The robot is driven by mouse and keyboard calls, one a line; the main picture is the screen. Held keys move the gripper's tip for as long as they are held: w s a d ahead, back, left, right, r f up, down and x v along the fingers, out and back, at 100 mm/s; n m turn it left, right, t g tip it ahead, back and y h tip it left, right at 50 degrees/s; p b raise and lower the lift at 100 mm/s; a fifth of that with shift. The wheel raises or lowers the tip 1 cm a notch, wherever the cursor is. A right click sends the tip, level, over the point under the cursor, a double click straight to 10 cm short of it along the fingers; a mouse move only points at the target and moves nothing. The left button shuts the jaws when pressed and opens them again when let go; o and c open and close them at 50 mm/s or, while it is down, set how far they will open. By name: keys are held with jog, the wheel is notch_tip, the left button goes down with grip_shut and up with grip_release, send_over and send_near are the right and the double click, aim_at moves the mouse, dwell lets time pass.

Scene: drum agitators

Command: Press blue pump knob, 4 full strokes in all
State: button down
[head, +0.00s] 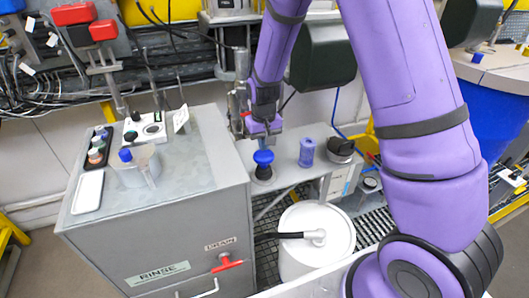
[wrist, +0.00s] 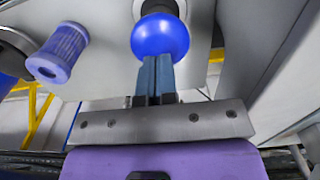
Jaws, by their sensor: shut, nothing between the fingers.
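The blue pump knob (head: 263,157) is round and sits on a dark collar on the grey shelf right of the rinse cabinet. It also shows large at the top of the wrist view (wrist: 160,37). My gripper (head: 264,146) points down right above the knob, with its fingers shut and nothing between them. In the wrist view its fingertips (wrist: 156,64) meet the edge of the knob; I cannot tell whether they touch or press it. The knob's stem is mostly hidden beneath it.
A blue ribbed cylinder (head: 307,152) stands right of the knob, with a dark round pot (head: 341,150) beyond it. The rinse cabinet (head: 160,255) with a red drain handle (head: 228,263) stands at left. A white lidded drum (head: 318,243) is in front of the shelf.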

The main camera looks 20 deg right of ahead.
aim_at(264, 154)
jog(key=shift+f, duration=2.5)
jog(key=shift+r, duration=2.65)
jog(key=shift+f, duration=0.1)
jog(key=shift+f, duration=2.55)
jog(key=shift+r, duration=2.65)
jog(key=shift+f, duration=0.1)
